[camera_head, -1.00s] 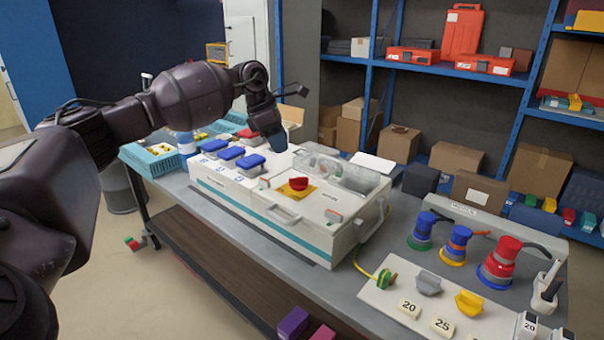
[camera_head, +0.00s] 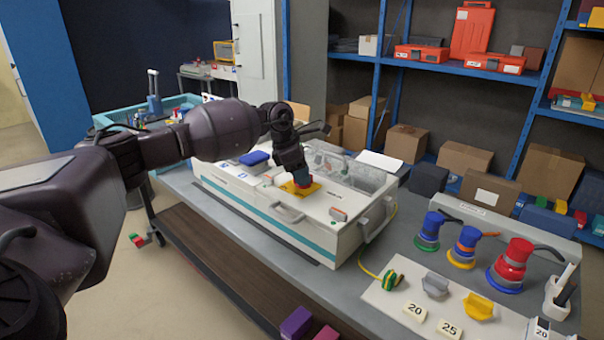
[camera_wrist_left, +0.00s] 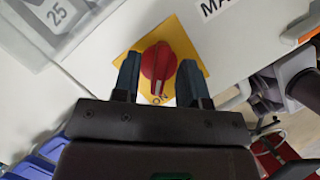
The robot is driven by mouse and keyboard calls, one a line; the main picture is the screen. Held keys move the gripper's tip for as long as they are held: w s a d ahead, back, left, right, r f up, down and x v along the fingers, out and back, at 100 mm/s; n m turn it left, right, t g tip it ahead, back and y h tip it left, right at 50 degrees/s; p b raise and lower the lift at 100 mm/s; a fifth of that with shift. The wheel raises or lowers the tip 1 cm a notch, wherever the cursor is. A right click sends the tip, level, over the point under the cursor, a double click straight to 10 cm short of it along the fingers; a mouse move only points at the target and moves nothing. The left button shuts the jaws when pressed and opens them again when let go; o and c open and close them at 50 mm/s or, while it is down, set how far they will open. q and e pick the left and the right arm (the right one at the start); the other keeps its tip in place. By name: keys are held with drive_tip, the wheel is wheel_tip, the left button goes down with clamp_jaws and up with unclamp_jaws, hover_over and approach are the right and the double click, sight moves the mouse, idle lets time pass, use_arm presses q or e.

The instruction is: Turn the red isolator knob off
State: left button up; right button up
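The red isolator knob (camera_wrist_left: 158,62) sits on a yellow plate (camera_wrist_left: 180,38) on top of the white socket box (camera_head: 262,205). In the left wrist view its grip runs nearly upright in the picture, with a pale mark at the lower end. My left gripper (camera_head: 301,184) is over the yellow plate (camera_head: 290,189) and hides most of the knob in the head view. In the left wrist view the fingers of the left gripper (camera_wrist_left: 160,76) are open, one on each side of the knob, with a visible gap on both sides. My right gripper is not in view.
A blue socket cover (camera_head: 254,158) and a clear lidded section (camera_head: 360,175) flank the plate on the box. Plugs (camera_head: 511,265) and number tiles (camera_head: 415,311) stand to the right.

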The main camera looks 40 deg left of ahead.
use_arm(q)
drive_tip(key=shift+c, duration=0.3)
clamp_jaws()
drive_tip(key=shift+r, duration=0.1)
